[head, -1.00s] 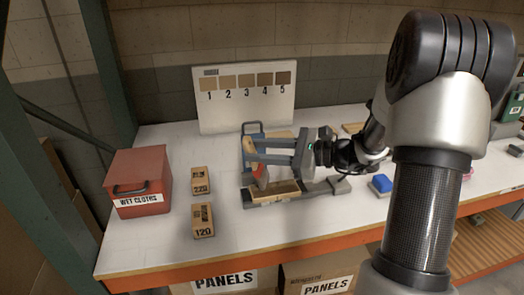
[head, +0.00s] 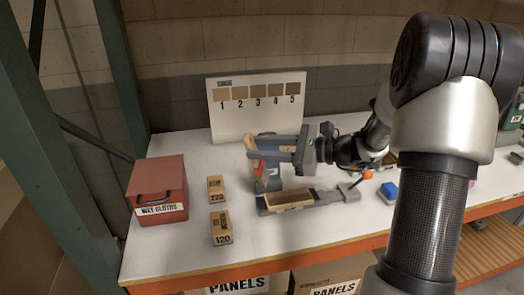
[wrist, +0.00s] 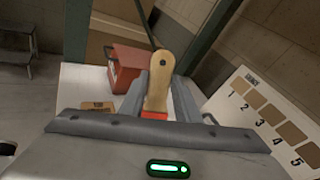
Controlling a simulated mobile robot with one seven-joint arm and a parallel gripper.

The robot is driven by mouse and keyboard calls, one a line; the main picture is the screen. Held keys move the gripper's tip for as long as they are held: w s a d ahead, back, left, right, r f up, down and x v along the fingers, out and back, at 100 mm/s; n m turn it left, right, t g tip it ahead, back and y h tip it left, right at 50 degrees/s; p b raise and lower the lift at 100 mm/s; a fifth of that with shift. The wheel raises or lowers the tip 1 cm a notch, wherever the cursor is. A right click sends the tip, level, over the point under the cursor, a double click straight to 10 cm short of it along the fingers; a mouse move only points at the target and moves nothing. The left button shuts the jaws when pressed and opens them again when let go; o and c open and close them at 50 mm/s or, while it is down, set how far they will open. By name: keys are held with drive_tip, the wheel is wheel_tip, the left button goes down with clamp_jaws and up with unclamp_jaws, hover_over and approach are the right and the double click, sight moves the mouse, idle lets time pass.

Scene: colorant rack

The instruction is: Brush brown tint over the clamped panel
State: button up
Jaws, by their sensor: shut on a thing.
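My gripper (head: 257,147) is shut on a brush, whose wooden handle (head: 251,146) stands upright between the fingers. The brush's red band (head: 256,165) shows below the fingers; its bristles are hard to make out. In the wrist view, the wooden handle (wrist: 158,82) rises between the two fingers and the red band (wrist: 154,115) shows lower down. The panel (head: 292,199) lies in a grey clamp (head: 347,193) below and in front of my gripper. Its top looks brown with a lighter edge. The brush is behind the panel, apparently apart from it, near a blue-grey tray (head: 270,184).
A red wet-cloths box (head: 157,180) and two sanding blocks (head: 216,189) (head: 221,228) stand at the left. A numbered swatch board (head: 257,106) stands behind. An orange knob (head: 367,175) and blue block (head: 385,191) lie right of the clamp.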

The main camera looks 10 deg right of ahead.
drive_tip(key=shift+r+p, duration=0.85)
drive_tip(key=shift+r, duration=0.65)
drive_tip(key=shift+f, duration=0.1)
drive_tip(key=shift+f+b, duration=0.35)
drive_tip(key=shift+f, duration=0.15)
drive_tip(key=shift+r, duration=0.2)
